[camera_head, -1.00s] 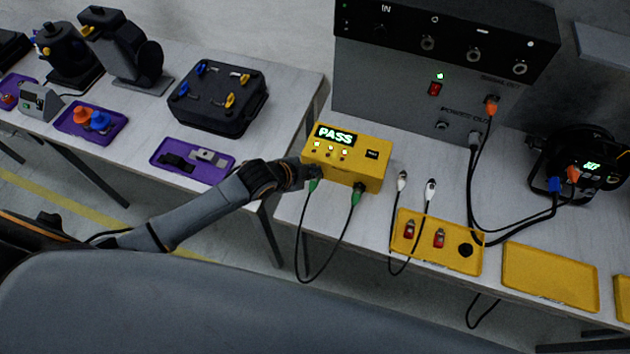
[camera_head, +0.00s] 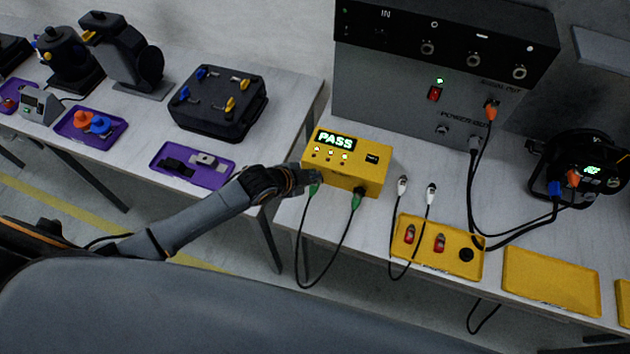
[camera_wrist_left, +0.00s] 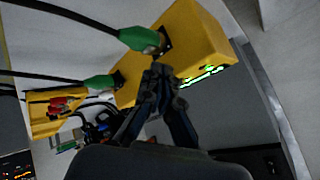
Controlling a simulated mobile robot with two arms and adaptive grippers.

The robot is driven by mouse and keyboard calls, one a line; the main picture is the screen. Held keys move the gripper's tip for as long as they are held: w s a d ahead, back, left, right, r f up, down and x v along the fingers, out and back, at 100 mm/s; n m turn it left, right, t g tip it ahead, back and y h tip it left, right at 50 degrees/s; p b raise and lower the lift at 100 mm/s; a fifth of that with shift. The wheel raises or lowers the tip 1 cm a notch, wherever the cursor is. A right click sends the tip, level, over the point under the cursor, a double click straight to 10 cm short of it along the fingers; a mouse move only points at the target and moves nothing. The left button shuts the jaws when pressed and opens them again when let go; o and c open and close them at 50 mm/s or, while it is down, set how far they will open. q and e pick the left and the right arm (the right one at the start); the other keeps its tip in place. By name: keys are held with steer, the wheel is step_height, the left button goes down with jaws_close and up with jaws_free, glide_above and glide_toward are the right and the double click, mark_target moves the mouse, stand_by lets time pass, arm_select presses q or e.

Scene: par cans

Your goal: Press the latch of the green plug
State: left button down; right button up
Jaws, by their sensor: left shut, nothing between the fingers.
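The yellow tester box (camera_head: 345,165) stands on the table with its display reading PASS. Two green plugs are in its front side: the left one (camera_head: 313,190) and the right one (camera_head: 355,200), joined by a black cable. My left gripper (camera_head: 312,178) is shut and empty at the box's left end, close by the left green plug. In the left wrist view, the fingertips (camera_wrist_left: 158,72) are just below the nearer green plug (camera_wrist_left: 138,38); I cannot tell whether they touch it. The other green plug (camera_wrist_left: 99,83) is farther off. My right gripper is not in view.
A cable with white plugs (camera_head: 403,185) lies right of the box, near a yellow tray (camera_head: 437,255) holding red parts. A grey power unit (camera_head: 400,90) stands behind. An empty yellow tray (camera_head: 550,277) is at right. A purple tray (camera_head: 215,177) lies left, across a table gap.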

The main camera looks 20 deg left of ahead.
arm_select(q)
steer(key=shift+f, duration=0.15)
stand_by(0.3)
steer(key=shift+f, duration=0.3)
steer(key=shift+f+b, duration=0.3)
steer(key=shift+f, duration=0.05)
stand_by(0.5)
steer(key=shift+r, duration=0.1)
steer(key=shift+r+p, duration=0.7)
steer(key=shift+p, duration=0.2)
step_height(320, 180, up, 3)
steer(key=p, duration=0.3)
steer(key=shift+r+p, duration=0.8)
steer(key=shift+r, duration=0.25)
